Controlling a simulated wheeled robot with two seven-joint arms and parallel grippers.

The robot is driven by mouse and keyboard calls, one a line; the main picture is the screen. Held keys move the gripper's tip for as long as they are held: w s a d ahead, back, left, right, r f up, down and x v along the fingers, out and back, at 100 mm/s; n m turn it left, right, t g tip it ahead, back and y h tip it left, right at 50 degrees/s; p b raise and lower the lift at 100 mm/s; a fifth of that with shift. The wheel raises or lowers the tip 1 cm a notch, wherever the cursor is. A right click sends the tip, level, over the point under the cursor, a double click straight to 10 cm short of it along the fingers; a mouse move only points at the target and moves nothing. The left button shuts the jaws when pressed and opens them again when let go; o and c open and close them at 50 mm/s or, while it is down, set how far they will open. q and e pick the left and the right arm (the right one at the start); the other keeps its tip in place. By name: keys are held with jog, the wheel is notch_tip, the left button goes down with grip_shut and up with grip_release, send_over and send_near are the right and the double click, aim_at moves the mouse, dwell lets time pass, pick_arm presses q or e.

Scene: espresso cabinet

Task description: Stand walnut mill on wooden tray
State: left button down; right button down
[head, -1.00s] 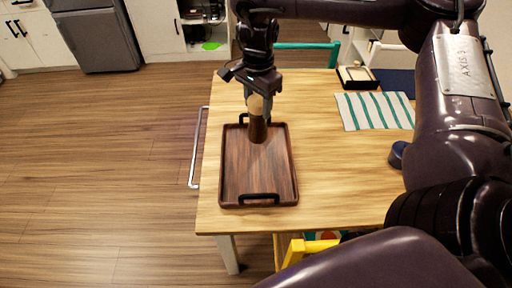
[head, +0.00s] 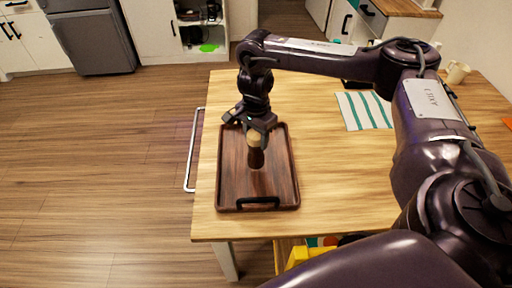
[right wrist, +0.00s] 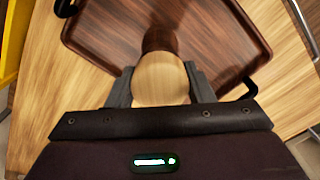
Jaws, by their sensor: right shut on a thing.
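The walnut mill (head: 256,158) has a dark brown body and a pale rounded top. My right gripper (head: 254,136) is shut on its pale top, over the wooden tray (head: 228,182). In the right wrist view the pale top (right wrist: 160,80) sits between the two grey fingers, with the dark body beyond it. The mill looks roughly upright; I cannot tell whether its base touches the tray. The tray is dark brown with a raised rim and black handles, and lies on the table's left part. My left gripper is not in view.
The light wood table (head: 330,185) is clear right of the tray. A green-and-white striped cloth (head: 364,110) lies farther back. A cream mug (head: 457,73) stands at the far right. A metal rail (head: 194,150) runs beside the table's left edge. A yellow chair (head: 304,256) is at the front.

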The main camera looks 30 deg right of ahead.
aim_at(256, 147)
notch_tip(256, 147, down, 4)
jog(key=shift+r, duration=0.2)
jog(key=shift+f, duration=0.35)
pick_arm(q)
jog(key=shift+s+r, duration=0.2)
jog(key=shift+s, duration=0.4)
pick_arm(e)
jog(key=shift+f, duration=0.1)
jog(key=c, duration=0.7)
grip_release()
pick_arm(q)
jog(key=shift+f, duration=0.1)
